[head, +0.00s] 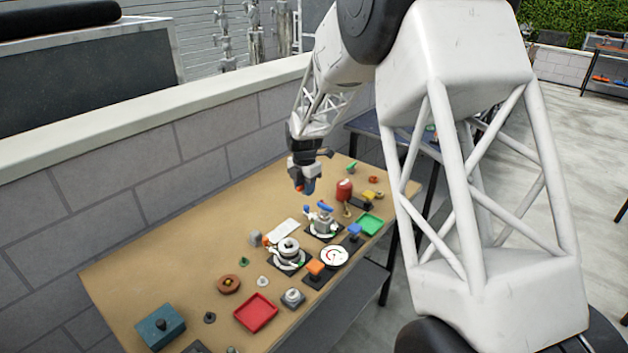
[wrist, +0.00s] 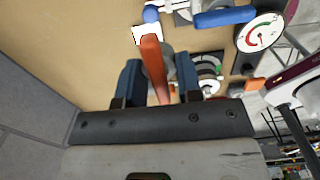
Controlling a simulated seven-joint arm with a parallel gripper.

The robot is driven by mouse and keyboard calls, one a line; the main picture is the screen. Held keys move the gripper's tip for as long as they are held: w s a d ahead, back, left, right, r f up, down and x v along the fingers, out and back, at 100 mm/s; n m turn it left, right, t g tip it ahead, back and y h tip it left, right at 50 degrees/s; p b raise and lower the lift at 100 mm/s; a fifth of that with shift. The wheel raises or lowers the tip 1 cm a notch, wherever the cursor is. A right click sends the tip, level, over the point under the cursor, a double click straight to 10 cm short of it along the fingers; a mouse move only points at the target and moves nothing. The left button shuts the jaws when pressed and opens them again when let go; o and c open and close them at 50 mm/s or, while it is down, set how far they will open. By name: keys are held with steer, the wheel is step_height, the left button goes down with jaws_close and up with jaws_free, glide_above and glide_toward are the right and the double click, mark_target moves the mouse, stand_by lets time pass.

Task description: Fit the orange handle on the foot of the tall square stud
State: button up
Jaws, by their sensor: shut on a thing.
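My gripper (head: 305,187) is raised over the back part of the tan table. In the wrist view its two dark blue fingers (wrist: 158,85) are closed about a long orange handle (wrist: 152,62). The handle points away from the gripper, and a sliver of it shows in the head view (head: 311,189). It appears clear of the table. A valve with blue handles (head: 323,217) and a grey round valve (head: 289,251) stand on dark bases near the table's middle. I cannot tell for certain which fitting bears the tall square stud.
A red canister (head: 344,188) stands right of my gripper. The table's back left is clear beside the wall.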

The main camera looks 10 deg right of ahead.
glide_toward(287, 242)
steer(key=w, duration=0.1)
steer(key=shift+s+f, duration=0.4)
steer(key=shift+s, duration=0.05)
steer(key=shift+f, duration=0.1)
steer(key=shift+f, duration=2.35)
steer(key=shift+f, duration=1.55)
stand_by(2.2)
steer(key=o, duration=1)
